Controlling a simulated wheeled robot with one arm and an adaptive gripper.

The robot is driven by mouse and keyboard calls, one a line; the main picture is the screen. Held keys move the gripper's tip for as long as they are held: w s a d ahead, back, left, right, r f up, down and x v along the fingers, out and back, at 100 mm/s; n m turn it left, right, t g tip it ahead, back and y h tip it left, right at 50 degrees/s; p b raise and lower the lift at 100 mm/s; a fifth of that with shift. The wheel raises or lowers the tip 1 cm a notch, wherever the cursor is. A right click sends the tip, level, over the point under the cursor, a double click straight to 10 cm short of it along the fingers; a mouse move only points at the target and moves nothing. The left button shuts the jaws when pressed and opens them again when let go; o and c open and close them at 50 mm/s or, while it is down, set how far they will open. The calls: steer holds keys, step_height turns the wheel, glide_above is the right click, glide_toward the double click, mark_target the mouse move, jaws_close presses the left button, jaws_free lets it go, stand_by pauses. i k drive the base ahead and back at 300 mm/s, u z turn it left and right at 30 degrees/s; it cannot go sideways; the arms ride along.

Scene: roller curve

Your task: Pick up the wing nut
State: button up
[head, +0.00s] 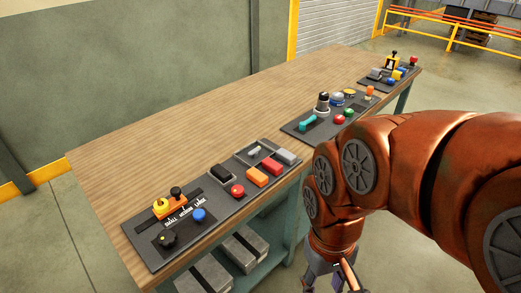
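I cannot pick out a wing nut for certain in the head view; the small parts on the panels are too small to tell. My gripper (332,279) is at the bottom edge of the view, below my orange arm, in front of the table's near side. Its fingers are partly cut off by the frame edge, so its opening and anything between them are hidden. It is apart from the panels on the table.
A long wooden table (160,140) carries dark panels with knobs, buttons and switches: a near panel (140,248), a middle panel (296,130) and a far one. Grey blocks (244,248) lie on the shelf below. The tabletop's back half is clear. A wall stands behind.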

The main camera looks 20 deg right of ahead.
mark_target(253, 154)
steer(key=u, duration=0.05)
steer(key=k, duration=0.65)
steer(key=u, duration=0.7)
steer(key=i, duration=1.25)
steer(key=u, duration=0.1)
